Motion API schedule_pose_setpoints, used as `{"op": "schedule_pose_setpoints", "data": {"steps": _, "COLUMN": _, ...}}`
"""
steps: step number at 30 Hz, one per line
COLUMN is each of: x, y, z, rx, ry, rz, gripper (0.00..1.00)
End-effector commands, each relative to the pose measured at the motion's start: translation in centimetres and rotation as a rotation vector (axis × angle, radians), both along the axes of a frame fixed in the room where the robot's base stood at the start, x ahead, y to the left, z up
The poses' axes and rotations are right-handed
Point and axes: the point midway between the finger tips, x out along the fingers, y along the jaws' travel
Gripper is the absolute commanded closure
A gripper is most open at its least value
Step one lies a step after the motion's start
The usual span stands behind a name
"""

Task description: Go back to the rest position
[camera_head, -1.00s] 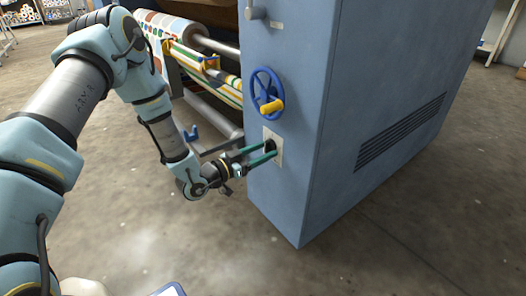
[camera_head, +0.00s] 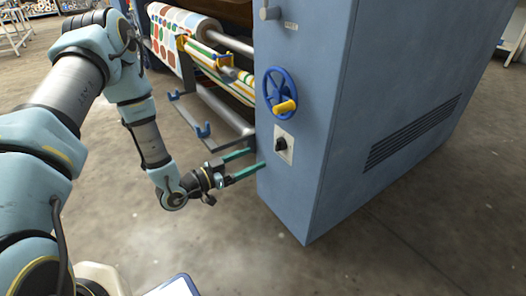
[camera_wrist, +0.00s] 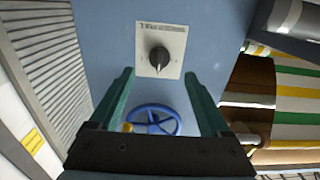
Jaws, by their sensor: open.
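My gripper (camera_head: 246,164) is open and empty, its two green fingers apart, just left of the blue press cabinet (camera_head: 310,190) in the head view. A black rotary knob (camera_head: 281,145) on a pale plate sits on the cabinet's front face, a little up and right of the fingertips. In the wrist view the knob (camera_wrist: 159,57) shows beyond and between the two fingers (camera_wrist: 158,85), clear of both. Its pointer looks roughly upright there. The lettering on the plate is too small to read for sure.
A blue handwheel (camera_head: 279,92) with a yellow grip is above the knob. A grey lever (camera_head: 270,13) is higher up. Rollers with patterned cloth (camera_head: 182,28) and blue hooks (camera_head: 203,131) lie left of the cabinet, close to my arm. The concrete floor in front is clear.

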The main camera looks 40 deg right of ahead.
Motion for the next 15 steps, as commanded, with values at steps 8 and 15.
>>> {"op": "schedule_pose_setpoints", "data": {"steps": 8, "x": 0.1, "y": 2.0, "z": 0.0, "rx": 0.000, "ry": 0.000, "rz": 0.000, "gripper": 0.19}}
{"op": "schedule_pose_setpoints", "data": {"steps": 15, "x": 0.1, "y": 2.0, "z": 0.0, "rx": 0.000, "ry": 0.000, "rz": 0.000, "gripper": 0.19}}
